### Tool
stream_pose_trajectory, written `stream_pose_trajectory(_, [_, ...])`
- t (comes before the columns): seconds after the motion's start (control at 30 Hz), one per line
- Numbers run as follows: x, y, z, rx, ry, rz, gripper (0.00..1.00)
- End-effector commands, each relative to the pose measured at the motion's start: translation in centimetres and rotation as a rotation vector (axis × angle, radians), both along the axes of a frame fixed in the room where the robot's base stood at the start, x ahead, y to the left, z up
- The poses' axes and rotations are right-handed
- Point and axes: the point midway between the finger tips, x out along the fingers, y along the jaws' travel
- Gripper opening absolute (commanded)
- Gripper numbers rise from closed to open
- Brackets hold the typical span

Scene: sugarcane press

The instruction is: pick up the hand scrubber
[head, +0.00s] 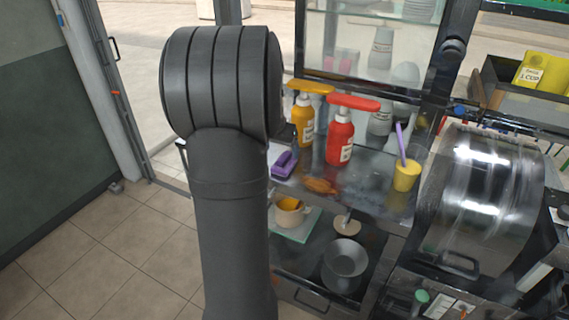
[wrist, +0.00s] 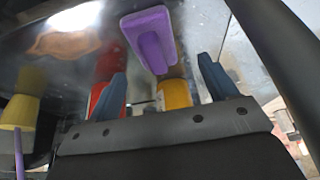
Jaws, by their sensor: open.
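The hand scrubber is purple with a handle and lies on the metal counter in the head view (head: 284,164), just right of my arm. It also shows in the wrist view (wrist: 148,28), ahead of the fingertips and roughly centred between them. My gripper (wrist: 162,68) shows two blue fingers spread apart with nothing clasped between them. In the head view my own arm hides most of the gripper.
A yellow pump bottle (head: 301,118) and a red pump bottle (head: 341,138) stand behind the scrubber. A brown object (head: 320,186) lies to its right, and a yellow cup (head: 406,176) stands further right. A shelf below holds a mug (head: 290,216) and a grey bowl (head: 345,262).

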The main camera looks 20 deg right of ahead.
Motion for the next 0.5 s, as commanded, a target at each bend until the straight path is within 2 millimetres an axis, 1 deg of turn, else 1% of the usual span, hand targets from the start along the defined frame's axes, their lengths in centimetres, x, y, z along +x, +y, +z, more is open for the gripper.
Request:
stream_pose_trajectory(0.07, [0.0,-0.2,-0.6,0.001,0.003,-0.001,0.78])
stream_pose_trajectory(0.23, [0.2,-1.1,-2.9,0.002,0.005,-0.002,0.78])
stream_pose_trajectory(0.33, [0.6,-1.4,-4.2,0.001,0.004,-0.001,0.78])
stream_pose_trajectory(0.4, [0.8,-1.6,-4.7,0.0,0.002,0.001,0.78])
stream_pose_trajectory(0.5, [0.9,-1.6,-4.8,0.0,0.001,0.001,0.78])
